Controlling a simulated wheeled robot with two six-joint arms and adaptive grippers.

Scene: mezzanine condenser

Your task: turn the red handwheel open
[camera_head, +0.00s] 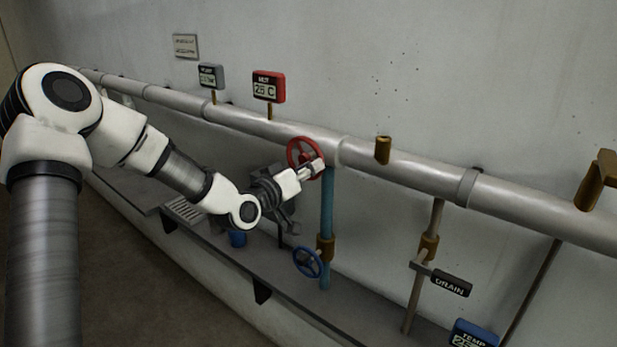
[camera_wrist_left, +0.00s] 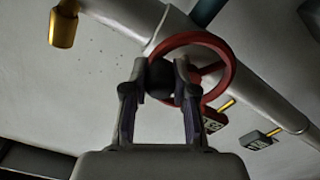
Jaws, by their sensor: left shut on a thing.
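The red handwheel (camera_head: 298,148) is on the large grey pipe in the middle of the head view. My left gripper (camera_head: 314,168) reaches in from the left and is at the lower right part of the wheel's rim. In the left wrist view the red handwheel (camera_wrist_left: 226,62) lies just beyond the fingertips of my left gripper (camera_wrist_left: 160,80). A dark rounded part shows between the fingers. The fingers are shut on the handwheel, with the gripped spot partly hidden. My right gripper is not in view.
A blue handwheel (camera_head: 308,262) is below on the blue vertical pipe (camera_head: 326,205). A red display (camera_head: 268,87) and a grey display (camera_head: 210,77) stand above the pipe. A DRAIN sign (camera_head: 451,283) and a blue TEMP display (camera_head: 473,334) are at lower right.

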